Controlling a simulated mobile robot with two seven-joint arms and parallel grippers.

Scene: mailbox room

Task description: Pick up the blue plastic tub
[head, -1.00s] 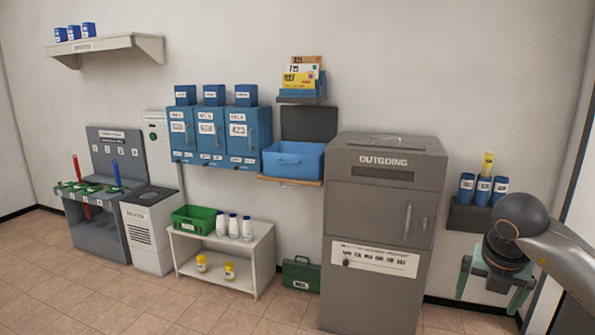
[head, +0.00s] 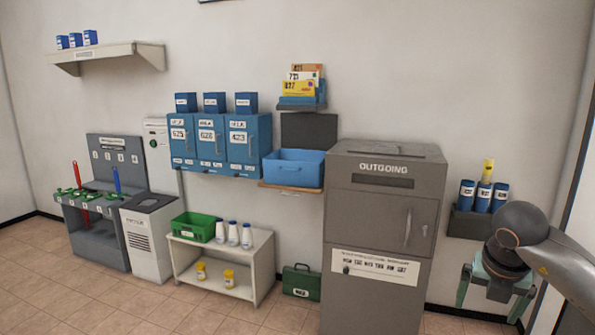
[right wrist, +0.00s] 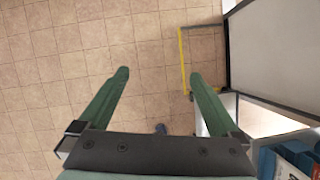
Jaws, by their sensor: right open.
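The blue plastic tub (head: 295,175) sits upright on a small wooden wall shelf (head: 290,187), between the blue mailboxes and the grey outgoing cabinet in the head view. A dark panel stands against the wall behind it. My right gripper (head: 490,305) hangs low at the right edge of the head view, to the right of the cabinet and well away from the tub. In the right wrist view its two green fingers (right wrist: 158,76) are spread apart with only floor tiles between them. My left gripper is not in view.
The tall grey outgoing cabinet (head: 380,235) stands between my right gripper and the tub. An envelope rack (head: 302,101) hangs above the tub. A low white bench (head: 222,258) and a green case (head: 301,283) stand below, to the left. The foreground floor is open.

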